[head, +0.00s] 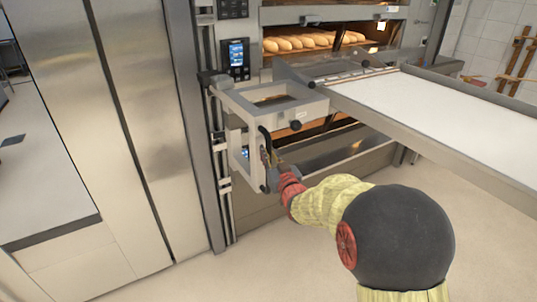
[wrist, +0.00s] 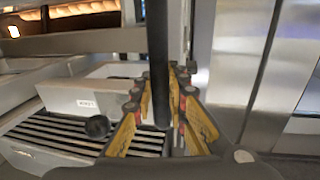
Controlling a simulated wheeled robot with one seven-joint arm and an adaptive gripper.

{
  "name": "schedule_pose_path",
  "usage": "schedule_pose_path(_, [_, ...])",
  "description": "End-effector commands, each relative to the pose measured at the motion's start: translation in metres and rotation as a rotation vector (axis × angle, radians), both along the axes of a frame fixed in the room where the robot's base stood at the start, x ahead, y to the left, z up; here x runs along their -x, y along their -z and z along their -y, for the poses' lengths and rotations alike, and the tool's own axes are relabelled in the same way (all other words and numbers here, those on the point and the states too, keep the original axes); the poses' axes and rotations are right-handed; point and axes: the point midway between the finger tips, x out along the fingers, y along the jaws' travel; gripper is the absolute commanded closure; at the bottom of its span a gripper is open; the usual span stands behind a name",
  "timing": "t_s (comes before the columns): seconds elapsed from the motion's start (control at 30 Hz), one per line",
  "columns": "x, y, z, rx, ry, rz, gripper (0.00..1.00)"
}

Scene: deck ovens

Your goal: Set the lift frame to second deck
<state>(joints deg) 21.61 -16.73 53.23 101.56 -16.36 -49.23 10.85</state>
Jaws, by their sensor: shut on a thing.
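The lift frame (head: 240,140) is a pale grey metal bracket on the rails at the oven's left front. It carries a black upright handle (head: 264,140), which shows as a dark vertical bar in the wrist view (wrist: 157,55). My gripper (head: 271,160) is shut on this handle; its yellow fingers (wrist: 160,105) lie on both sides of the bar. The frame's upper arm stands just below the lit deck with loaves (head: 310,42). A lower deck opening (head: 320,130) shows partly behind the frame. The deck numbers are not readable.
A loader with a white belt (head: 440,110) reaches from the frame toward the right, above the floor. A control panel (head: 237,58) sits left of the loaves. Tall steel doors (head: 130,110) stand at left. The floor (head: 250,265) in front is clear.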

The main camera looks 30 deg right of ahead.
Motion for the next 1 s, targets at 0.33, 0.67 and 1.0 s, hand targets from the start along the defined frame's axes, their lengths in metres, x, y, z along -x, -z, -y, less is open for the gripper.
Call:
schedule_pose_path(0.33, [0.000,0.002,0.000,0.000,0.000,0.000,1.00])
schedule_pose_path(0.67, [0.001,0.011,0.000,-0.002,0.001,-0.006,1.00])
schedule_pose_path(1.0, [0.000,0.008,0.000,0.000,0.000,-0.003,0.75])
